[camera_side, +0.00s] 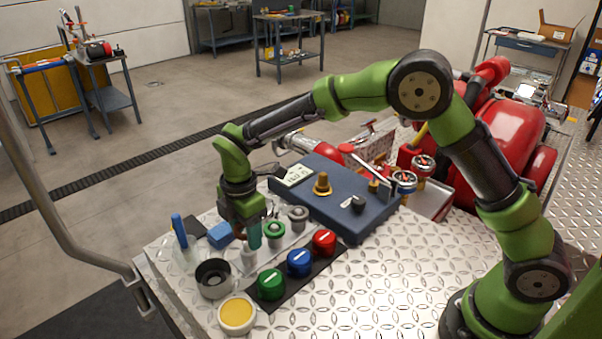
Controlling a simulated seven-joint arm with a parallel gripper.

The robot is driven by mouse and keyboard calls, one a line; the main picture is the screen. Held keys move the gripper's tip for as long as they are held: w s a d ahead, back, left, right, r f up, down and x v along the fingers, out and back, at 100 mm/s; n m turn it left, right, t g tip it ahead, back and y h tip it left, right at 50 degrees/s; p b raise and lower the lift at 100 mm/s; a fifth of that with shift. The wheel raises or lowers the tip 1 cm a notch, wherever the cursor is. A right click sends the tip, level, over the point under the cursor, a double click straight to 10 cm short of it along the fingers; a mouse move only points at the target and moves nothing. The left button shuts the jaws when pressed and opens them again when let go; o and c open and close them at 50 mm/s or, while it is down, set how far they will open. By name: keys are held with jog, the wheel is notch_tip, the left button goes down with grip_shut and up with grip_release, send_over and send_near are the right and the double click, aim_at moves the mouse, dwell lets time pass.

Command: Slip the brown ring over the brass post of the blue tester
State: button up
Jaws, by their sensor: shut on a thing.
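The blue tester (336,200) sits on the metal deck with a stepped brass post (322,185) standing upright and bare on its top. My gripper (250,243) points down, left of and nearer than the tester, over a whitish stub (249,256) on a clear tray. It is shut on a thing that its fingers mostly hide. I cannot make out the brown ring anywhere; what the fingers hold cannot be told by colour. The gripper is well apart from the brass post.
A green ring (274,231) and a grey ring (298,214) stand close right of my gripper. Green (271,284), blue (300,262) and red (324,242) knobs lie in front. The tester carries a red-tipped lever (352,153).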

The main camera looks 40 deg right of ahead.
jog(key=w+d+r+m, duration=0.1)
jog(key=w+d, duration=0.1)
jog(key=d, duration=0.5)
jog(key=w+d+r+m, duration=0.1)
jog(key=w+d+r, duration=0.1)
jog(key=d, duration=0.6)
notch_tip(320, 180, up, 2)
send_over(323, 174)
jog(key=shift+w+r, duration=0.2)
jog(key=shift+w, duration=0.1)
jog(key=shift+s+d+r+n, duration=0.15)
jog(key=shift+d+r+n, duration=0.05)
jog(key=shift+n, duration=0.3)
jog(key=shift+s+a+n, duration=0.1)
jog(key=shift+n, duration=0.3)
jog(key=shift+f, duration=2.05)
jog(key=shift+f, duration=0.1)
